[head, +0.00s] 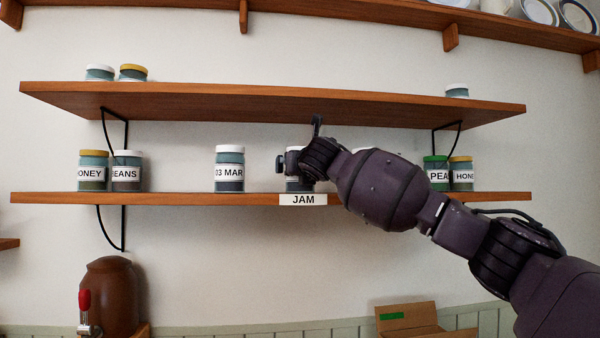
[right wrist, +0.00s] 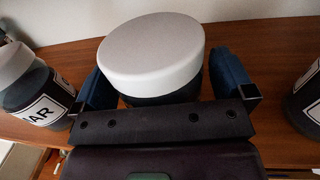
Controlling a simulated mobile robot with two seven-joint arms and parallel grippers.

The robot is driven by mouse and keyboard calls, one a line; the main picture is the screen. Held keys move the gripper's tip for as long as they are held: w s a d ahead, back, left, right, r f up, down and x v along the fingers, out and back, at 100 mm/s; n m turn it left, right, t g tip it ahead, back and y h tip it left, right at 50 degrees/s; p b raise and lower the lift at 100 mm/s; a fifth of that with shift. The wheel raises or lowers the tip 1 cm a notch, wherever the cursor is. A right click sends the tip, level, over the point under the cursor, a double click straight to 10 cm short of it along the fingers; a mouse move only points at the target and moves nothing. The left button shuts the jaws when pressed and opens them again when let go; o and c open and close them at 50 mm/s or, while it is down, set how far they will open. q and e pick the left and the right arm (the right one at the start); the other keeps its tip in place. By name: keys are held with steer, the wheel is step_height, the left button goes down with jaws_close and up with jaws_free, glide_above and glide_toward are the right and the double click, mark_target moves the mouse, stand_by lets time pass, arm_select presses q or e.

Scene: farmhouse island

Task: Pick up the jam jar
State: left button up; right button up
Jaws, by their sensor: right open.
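A jar stands on the lower shelf directly above the JAM tag (head: 303,200); its body (head: 298,186) is mostly hidden behind my right gripper (head: 294,160) in the head view. Its own label cannot be read. In the right wrist view the jar's white lid (right wrist: 152,52) shows close up, with the dark body below it. My right gripper's blue fingers (right wrist: 166,84) are open, one on each side of the jar; whether either touches it cannot be told. My left gripper is not in view.
A "03 MAR" jar (head: 229,170) stands left of the gripper; a jar (right wrist: 38,95) is also close on the left in the wrist view. A dark jar (right wrist: 306,95) is at the right. The upper shelf (head: 270,104) hangs above. More jars stand at both shelf ends.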

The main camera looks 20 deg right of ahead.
steer(key=shift+r, duration=0.1)
steer(key=c, duration=1.2)
steer(key=shift+s+r, duration=0.2)
steer(key=shift+r, duration=0.2)
step_height(320, 180, up, 6)
steer(key=shift+r+p, duration=0.15)
steer(key=shift+p, duration=0.85)
steer(key=shift+s, duration=0.2)
steer(key=shift+s+a, duration=0.25)
steer(key=shift+s, duration=0.65)
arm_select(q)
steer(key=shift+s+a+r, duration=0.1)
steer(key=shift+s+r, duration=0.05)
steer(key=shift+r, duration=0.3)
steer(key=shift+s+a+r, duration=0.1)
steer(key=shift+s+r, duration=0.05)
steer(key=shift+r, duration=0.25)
arm_select(e)
steer(key=s+a, duration=0.1)
steer(key=s, duration=0.4)
steer(key=s+a, duration=0.1)
steer(key=s, duration=0.5)
steer(key=s+a, duration=0.2)
steer(key=s, duration=0.4)
